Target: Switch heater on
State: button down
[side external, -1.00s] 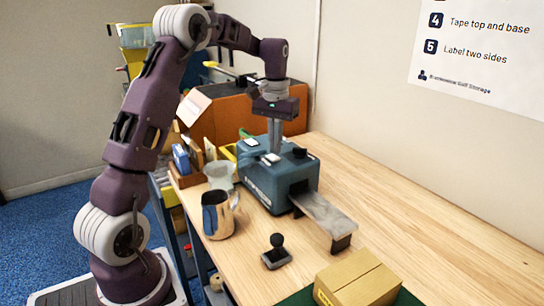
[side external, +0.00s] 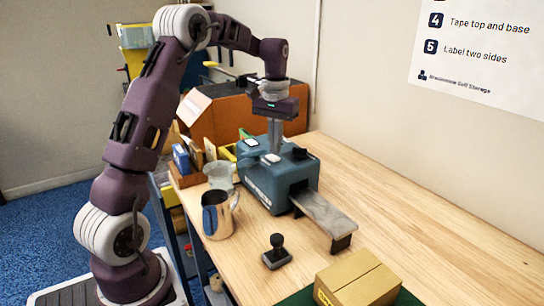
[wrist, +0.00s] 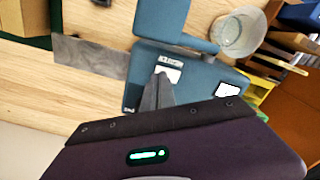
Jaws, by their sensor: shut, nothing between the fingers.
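A teal machine (side external: 262,185) stands on the wooden bench with a grey metal chute at its front. Its top carries two pale switches: one near my fingertips (side external: 271,158), also in the wrist view (wrist: 171,74), and one farther back (side external: 251,142), also in the wrist view (wrist: 228,90). The near one has a small label that I cannot read surely. I cannot tell which switch is the heater's, nor their positions. My gripper (side external: 274,151) points down, shut and empty, its tips over or at the near switch. In the wrist view its tips (wrist: 160,82) partly overlap that switch; contact is unclear.
A metal jug (side external: 218,215) and a clear cup (side external: 219,175) stand left of the machine. A black-knobbed stamp-like tool (side external: 277,252) and a cardboard box (side external: 358,280) lie in front. An orange-brown carton (side external: 232,112) stands behind. The bench's right side is clear.

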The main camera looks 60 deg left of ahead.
aim_at(276, 159)
jog(key=shift+f, duration=0.95)
dwell(0.4)
jog(key=shift+r, duration=3.45)
jog(key=s+d+r+m+t, duration=0.3)
jog(key=s+d+r, duration=0.4)
jog(key=s+d, duration=0.45)
jog(key=s+d+f+m+t, duration=0.1)
jog(key=s+d+f, duration=0.1)
jog(key=s+d, duration=0.3)
jog(key=s+d+f+m+t, duration=0.1)
jog(key=s+d+f+m, duration=0.1)
jog(key=s+d, duration=0.4)
jog(key=s+f, duration=0.1)
jog(key=s, duration=0.2)
jog(key=shift+s+t, duration=0.3)
jog(key=shift+s, duration=0.05)
